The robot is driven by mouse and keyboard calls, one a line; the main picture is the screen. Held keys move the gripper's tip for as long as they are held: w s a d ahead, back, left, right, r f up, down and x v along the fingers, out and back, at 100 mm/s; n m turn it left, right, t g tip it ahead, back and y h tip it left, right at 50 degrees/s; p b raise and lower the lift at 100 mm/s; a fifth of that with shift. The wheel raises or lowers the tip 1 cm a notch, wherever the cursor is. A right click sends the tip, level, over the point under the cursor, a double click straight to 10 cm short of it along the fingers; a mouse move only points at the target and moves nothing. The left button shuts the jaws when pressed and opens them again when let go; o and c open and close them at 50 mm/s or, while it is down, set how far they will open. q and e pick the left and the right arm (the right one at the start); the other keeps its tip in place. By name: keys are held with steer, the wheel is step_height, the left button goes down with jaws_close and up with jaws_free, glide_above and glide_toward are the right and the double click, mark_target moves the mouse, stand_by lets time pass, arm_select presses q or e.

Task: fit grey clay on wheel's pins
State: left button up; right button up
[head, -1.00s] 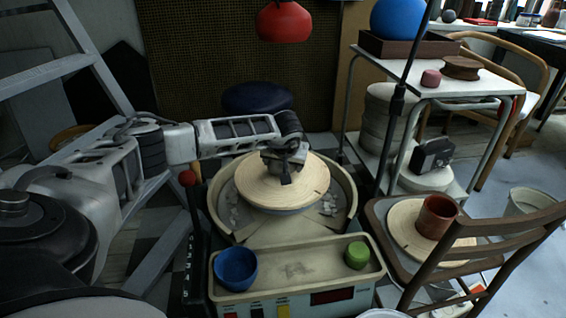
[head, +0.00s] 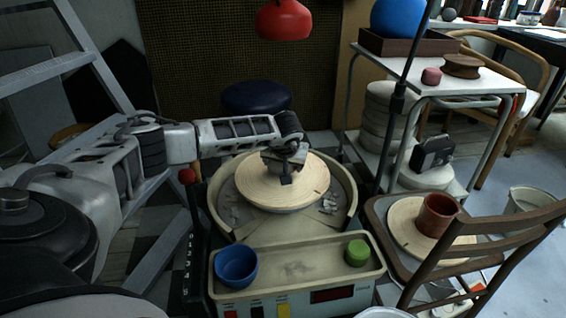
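The pottery wheel (head: 345,205) stands in the middle of the head view, with a pale round basin. A light wooden disc (head: 258,188) lies over its centre and hides any pins. My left gripper (head: 286,179) reaches in from the left and points down over the disc's middle. Its dark fingertips are close together at the disc's top; whether they are shut or hold anything is too small to tell. Grey scraps (head: 329,204) lie in the basin beside the disc. I make out no separate lump of grey clay. My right gripper is not in view.
A blue bowl (head: 236,267) and a green cup (head: 357,252) stand on the wheel's front tray (head: 295,268). A brown chair (head: 490,238) and a brown pot (head: 436,214) are at the right. A red lamp (head: 283,20) hangs above.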

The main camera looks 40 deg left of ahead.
arm_select(q)
steer(key=shift+w+f+b, duration=0.1)
steer(key=shift+f+b, duration=0.25)
steer(key=shift+f, duration=0.2)
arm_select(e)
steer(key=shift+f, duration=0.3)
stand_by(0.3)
arm_select(q)
steer(key=o, duration=1.8)
steer(key=shift+f, duration=0.2)
steer(key=p+v, duration=0.2)
steer(key=v, duration=0.3)
steer(key=shift+a, duration=0.1)
steer(key=p+v, duration=0.3)
steer(key=v, duration=0.8)
steer(key=shift+r, duration=0.15)
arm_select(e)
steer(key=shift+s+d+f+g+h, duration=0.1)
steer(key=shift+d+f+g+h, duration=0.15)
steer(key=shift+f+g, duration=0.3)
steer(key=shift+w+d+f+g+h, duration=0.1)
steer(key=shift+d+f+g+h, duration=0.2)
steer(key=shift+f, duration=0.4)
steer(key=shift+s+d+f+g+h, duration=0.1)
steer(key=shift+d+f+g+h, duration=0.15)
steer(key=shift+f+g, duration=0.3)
